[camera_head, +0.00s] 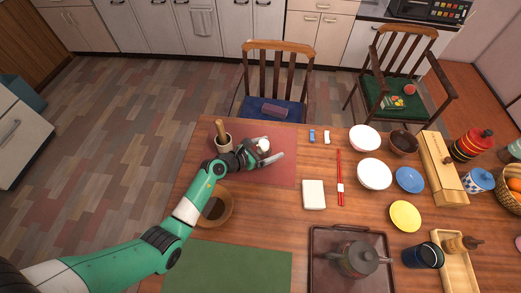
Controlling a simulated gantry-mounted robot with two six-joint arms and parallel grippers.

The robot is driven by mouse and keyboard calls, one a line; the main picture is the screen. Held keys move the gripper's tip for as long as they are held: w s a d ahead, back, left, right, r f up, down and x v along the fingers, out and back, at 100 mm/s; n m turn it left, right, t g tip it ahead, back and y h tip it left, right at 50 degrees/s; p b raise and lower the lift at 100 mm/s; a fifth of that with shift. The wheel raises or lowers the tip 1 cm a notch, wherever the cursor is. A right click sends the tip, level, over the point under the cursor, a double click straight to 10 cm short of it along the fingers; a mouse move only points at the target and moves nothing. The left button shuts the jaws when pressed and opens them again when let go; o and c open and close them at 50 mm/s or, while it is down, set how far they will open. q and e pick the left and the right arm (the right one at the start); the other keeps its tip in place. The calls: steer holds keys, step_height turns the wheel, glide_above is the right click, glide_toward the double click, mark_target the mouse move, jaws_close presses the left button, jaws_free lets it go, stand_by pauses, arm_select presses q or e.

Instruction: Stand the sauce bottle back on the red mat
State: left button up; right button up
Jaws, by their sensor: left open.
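The red mat (283,175) lies at the table's far left part. My left gripper (268,152) is low over the mat, fingers spread and pointing right. A small white, rounded thing (262,146) shows at the fingers; it may be the sauce bottle, but the gripper hides much of it. I cannot tell whether it is upright or tilted, or touching a finger. My right gripper is not in view.
A cup with a wooden stick (223,140) stands close beside the gripper. A brown bowl (226,212) sits by my left forearm. A white block (314,194) and red chopsticks (340,175) lie right of the mat. A teapot (358,258) stands on a dark tray (319,241).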

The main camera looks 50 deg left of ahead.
mark_target(258, 152)
arm_select(q)
steer(key=p+v, duration=0.4)
steer(key=v, duration=0.7)
steer(key=shift+r, duration=0.1)
steer(key=shift+s, duration=0.35)
steer(key=shift+r, duration=0.15)
